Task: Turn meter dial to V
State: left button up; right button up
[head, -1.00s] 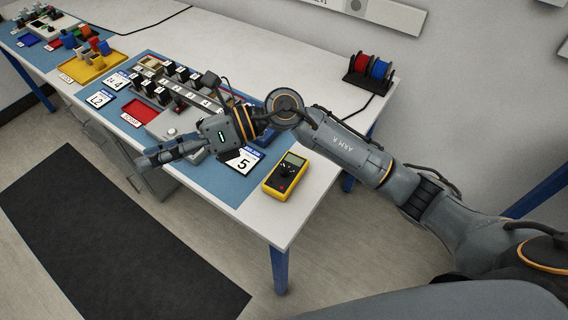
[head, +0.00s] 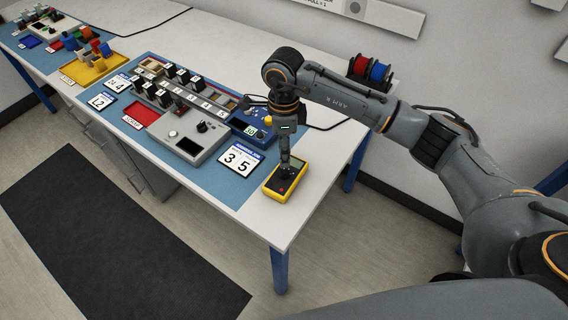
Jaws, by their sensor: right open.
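The yellow meter (head: 271,188) lies face up near the right front corner of the white table, just off the blue mat. Its dark face carries a dial, which is mostly hidden behind my right gripper, and a red spot shows near its front end. My right gripper (head: 286,172) points straight down over the meter, with its fingertips at or just above the dial. The jaws are open, but I cannot tell whether they touch the dial. The dial's setting is too small and covered to read. My left gripper is not in view.
A white card reading 3 5 (head: 240,160) lies left of the meter. A grey device with a screen (head: 188,135) and a blue unit (head: 250,124) stand on the mat (head: 215,180) behind it. Red and blue spools (head: 370,69) stand at the back right. The table's front corner is clear.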

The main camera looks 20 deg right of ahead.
aim_at(284, 169)
jog(key=f, duration=0.3)
jog(key=f+p, duration=0.1)
jog(key=f, duration=0.3)
jog(key=shift+s+a, duration=0.1)
jog(key=shift+s, duration=0.1)
grip_shut()
